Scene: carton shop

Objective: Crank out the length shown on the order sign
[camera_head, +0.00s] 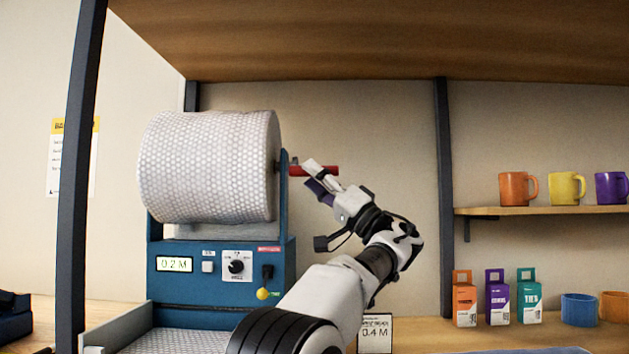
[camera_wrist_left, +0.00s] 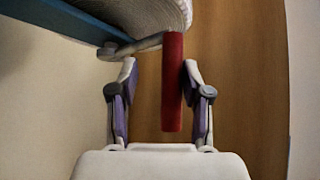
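A roll of bubble wrap (camera_head: 208,165) sits on a blue dispenser (camera_head: 180,295) whose display (camera_head: 174,264) reads 0.2 M. The order sign (camera_head: 376,334), partly hidden by my left arm, reads 0.4 M. The red crank handle (camera_head: 325,170) sticks out to the right of the roll. My left gripper (camera_head: 318,174) is at the handle. In the left wrist view the handle (camera_wrist_left: 173,85) lies between the spread fingers, nearer the right one, with a clear gap on the left. My right gripper is not in view.
The dispenser front has a knob (camera_head: 236,266), a black lever (camera_head: 268,272) and a yellow ball (camera_head: 263,294). Mugs (camera_head: 567,188) stand on a shelf at the right, with small boxes (camera_head: 497,298) below. A dark post (camera_head: 443,190) stands right of my arm.

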